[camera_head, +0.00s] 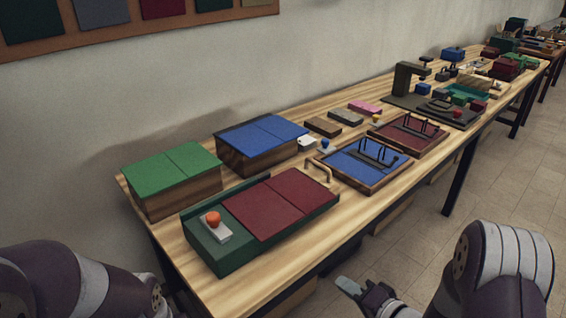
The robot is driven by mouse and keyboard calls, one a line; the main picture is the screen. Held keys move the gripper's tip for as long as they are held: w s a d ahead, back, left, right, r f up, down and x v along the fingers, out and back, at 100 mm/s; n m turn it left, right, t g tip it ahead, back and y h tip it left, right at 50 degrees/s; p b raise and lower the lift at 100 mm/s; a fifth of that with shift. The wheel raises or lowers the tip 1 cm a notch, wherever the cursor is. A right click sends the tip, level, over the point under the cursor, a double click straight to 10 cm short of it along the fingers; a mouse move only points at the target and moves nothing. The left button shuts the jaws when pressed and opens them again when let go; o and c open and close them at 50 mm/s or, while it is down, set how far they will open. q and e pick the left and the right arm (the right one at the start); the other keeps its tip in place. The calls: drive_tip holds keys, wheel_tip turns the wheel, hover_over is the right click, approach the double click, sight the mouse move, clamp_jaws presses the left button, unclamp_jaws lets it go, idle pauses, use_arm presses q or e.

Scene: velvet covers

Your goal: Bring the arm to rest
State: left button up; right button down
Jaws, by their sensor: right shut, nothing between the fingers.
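My right gripper (362,290) shows at the bottom of the head view, at the end of my right arm (495,270). It is shut and empty, over the floor in front of the table's near edge, apart from everything on the table. My left arm (70,280) shows in the bottom left corner. Its gripper is out of the picture.
A long wooden table (215,283) runs from bottom left to top right. It bears a green and red case (280,203), a green box (170,175), a blue box (262,142), and trays (362,165) with blue and red linings. The tiled floor (500,190) at right is clear.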

drive_tip(key=s+d+f+n+g+h, duration=0.5)
drive_tip(key=s+d+f+g+h, duration=0.15)
drive_tip(key=d+g+h, duration=0.2)
drive_tip(key=s+a+r+n+g, duration=0.1)
drive_tip(key=s+a+r+g, duration=0.1)
drive_tip(key=s+r+g, duration=0.3)
drive_tip(key=s+a+r+n+t, duration=0.1)
drive_tip(key=a+r+n+t, duration=0.1)
drive_tip(key=a+r+t, duration=0.3)
wheel_tip(320, 180, up, 14)
drive_tip(key=g+p, duration=0.2)
drive_tip(key=p, duration=1.3)
drive_tip(key=shift+s+a+y, duration=0.2)
drive_tip(key=shift+a+y, duration=0.05)
drive_tip(key=shift+y, duration=0.1)
